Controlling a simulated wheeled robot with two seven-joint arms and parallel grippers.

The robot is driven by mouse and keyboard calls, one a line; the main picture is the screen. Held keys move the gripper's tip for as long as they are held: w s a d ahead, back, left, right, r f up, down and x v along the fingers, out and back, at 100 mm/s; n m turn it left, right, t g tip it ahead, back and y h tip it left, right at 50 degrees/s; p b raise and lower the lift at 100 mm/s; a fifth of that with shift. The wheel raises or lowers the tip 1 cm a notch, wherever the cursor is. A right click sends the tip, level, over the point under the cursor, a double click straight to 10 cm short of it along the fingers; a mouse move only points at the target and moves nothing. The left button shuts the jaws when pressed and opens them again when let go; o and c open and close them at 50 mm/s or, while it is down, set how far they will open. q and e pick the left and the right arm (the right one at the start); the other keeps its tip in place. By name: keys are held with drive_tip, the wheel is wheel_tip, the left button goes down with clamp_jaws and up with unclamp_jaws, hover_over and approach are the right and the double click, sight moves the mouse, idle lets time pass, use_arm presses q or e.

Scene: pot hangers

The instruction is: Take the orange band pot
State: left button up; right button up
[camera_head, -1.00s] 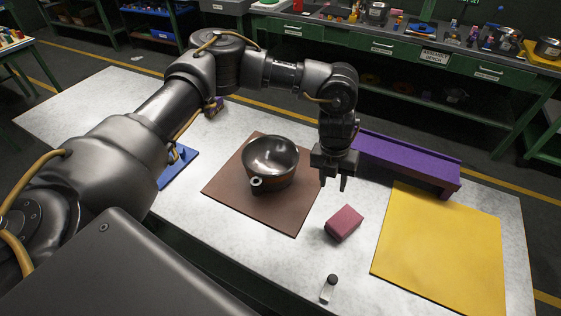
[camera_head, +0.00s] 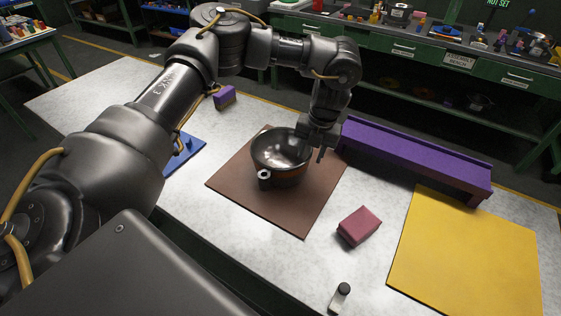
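The pot (camera_head: 284,171) is a dark metal bowl shape with a dull orange-brown band around its side. It stands upright on the brown mat (camera_head: 303,222), its short knob-ended handle (camera_head: 264,175) towards the near left. My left gripper (camera_head: 316,152) points down at the pot's right rim, very close to it or touching. One finger shows just outside the rim; the other is hard to make out against the pot, so the finger gap is unclear. My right gripper is not in view.
A long purple rack (camera_head: 415,160) stands right of the gripper. A dark pink block (camera_head: 359,226), a small black-capped bottle (camera_head: 340,297) and a yellow mat (camera_head: 465,250) lie right and near. A blue piece (camera_head: 187,153) and a purple block (camera_head: 224,97) are left.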

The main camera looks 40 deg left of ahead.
use_arm(q)
drive_tip(key=shift+s+a+f+p, duration=0.15)
drive_tip(key=shift+f+p, duration=0.1)
drive_tip(key=shift+f, duration=0.6)
drive_tip(key=shift+s+a+f+p, duration=0.1)
drive_tip(key=shift+a+f+p, duration=0.1)
drive_tip(key=shift+f, duration=0.65)
drive_tip(key=shift+s+a+f+p, duration=0.15)
drive_tip(key=shift+f+p, duration=0.1)
drive_tip(key=shift+f, duration=0.6)
drive_tip(key=shift+w+f, duration=0.1)
drive_tip(key=shift+f, duration=0.1)
clamp_jaws()
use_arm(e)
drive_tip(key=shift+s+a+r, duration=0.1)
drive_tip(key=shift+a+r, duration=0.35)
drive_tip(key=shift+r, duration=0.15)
